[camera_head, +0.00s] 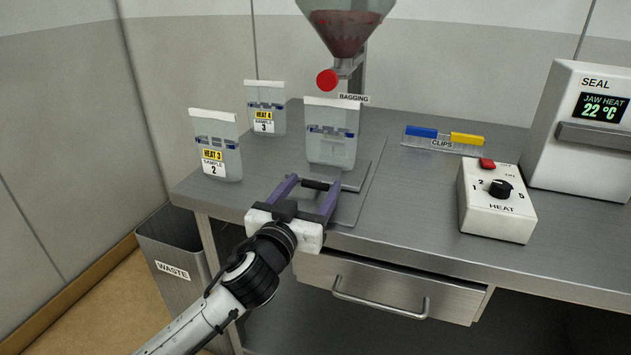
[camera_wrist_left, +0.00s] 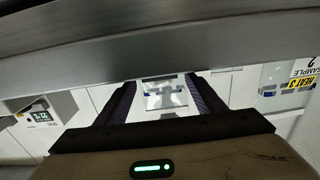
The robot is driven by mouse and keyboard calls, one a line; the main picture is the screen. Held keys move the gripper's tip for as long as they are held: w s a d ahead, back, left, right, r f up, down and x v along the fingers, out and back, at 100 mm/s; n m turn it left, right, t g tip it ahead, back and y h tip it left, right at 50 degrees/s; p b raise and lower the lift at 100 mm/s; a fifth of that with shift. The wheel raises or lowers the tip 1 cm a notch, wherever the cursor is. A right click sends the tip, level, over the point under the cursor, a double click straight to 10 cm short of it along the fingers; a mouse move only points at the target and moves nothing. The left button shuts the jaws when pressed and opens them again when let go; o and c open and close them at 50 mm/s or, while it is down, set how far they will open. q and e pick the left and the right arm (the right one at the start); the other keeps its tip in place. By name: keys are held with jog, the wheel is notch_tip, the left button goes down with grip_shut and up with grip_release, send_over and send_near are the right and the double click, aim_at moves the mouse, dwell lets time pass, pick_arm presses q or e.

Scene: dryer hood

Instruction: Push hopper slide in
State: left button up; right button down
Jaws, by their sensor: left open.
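The hopper (camera_head: 345,35) is a clear funnel with dark red contents at the top middle of the head view. Its slide shows as a red round knob (camera_head: 326,80) at the front left of the outlet neck; how far the slide stands out is hard to tell. A clear bag (camera_head: 331,148) stands below the outlet; it also shows between my fingers in the left wrist view (camera_wrist_left: 165,98). My left gripper (camera_head: 315,183) is open and empty at the bench's front edge, in front of the bag and well below the knob. My right gripper is not in view.
A clips tray (camera_head: 440,143), heat control box (camera_head: 497,205) and sealer (camera_head: 585,135) stand to the right. A waste bin (camera_head: 175,255) is at lower left.

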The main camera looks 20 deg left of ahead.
aim_at(327, 169)
pick_arm(q)
jog(key=shift+w+d, duration=0.1)
jog(key=shift+w, duration=1.2)
